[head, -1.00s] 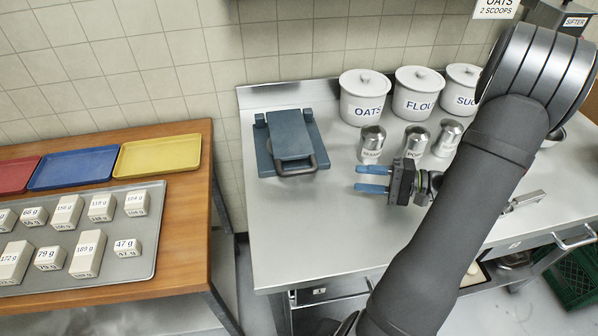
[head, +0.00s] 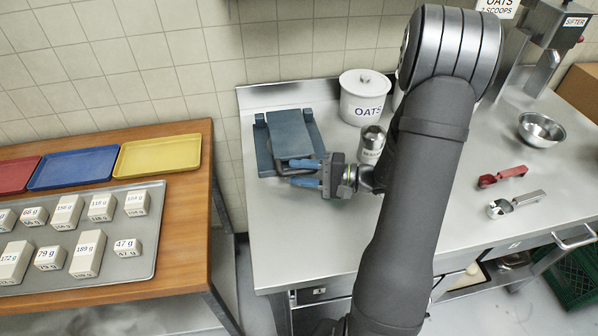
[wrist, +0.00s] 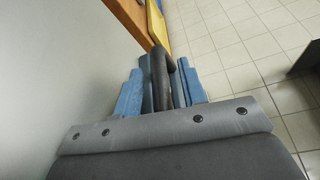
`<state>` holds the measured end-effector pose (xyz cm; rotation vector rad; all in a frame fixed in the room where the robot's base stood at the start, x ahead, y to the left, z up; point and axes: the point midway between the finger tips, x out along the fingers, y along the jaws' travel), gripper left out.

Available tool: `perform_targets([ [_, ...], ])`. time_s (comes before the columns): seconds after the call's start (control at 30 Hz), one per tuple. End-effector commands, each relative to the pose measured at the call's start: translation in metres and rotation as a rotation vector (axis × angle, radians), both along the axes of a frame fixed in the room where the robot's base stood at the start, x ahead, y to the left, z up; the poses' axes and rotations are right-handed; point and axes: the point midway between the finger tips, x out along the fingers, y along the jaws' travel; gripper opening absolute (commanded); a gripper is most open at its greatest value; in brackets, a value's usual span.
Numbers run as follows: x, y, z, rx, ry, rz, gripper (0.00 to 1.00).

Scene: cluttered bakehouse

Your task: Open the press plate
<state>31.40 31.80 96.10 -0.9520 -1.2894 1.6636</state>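The blue-grey press stands at the back left of the steel counter, with its flat press plate (head: 290,137) lying down over the base (head: 263,150). Its dark handle (head: 280,170) sticks out at the plate's front edge. My gripper (head: 302,173) is at the handle, coming from the right, with its blue fingers apart. In the wrist view a dark bar, which looks like the handle (wrist: 160,75), lies between the fingers of my gripper (wrist: 161,92). I cannot tell whether either finger touches it. My gripper partly hides the handle in the head view.
A seasoning shaker (head: 371,146) stands close behind my gripper, and the oats canister (head: 366,100) is behind it. The counter's front left (head: 300,240) is clear.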

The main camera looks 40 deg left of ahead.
Motion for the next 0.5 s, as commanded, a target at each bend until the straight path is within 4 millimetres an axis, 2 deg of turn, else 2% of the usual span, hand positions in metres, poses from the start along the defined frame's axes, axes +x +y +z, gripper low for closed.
perform_targets([
  [0.4, -0.0027, 0.0062, -0.0007, -0.001, 0.001, -0.001, 0.38],
  [0.5, -0.0026, 0.0061, -0.0007, -0.001, 0.001, -0.001, 0.18],
])
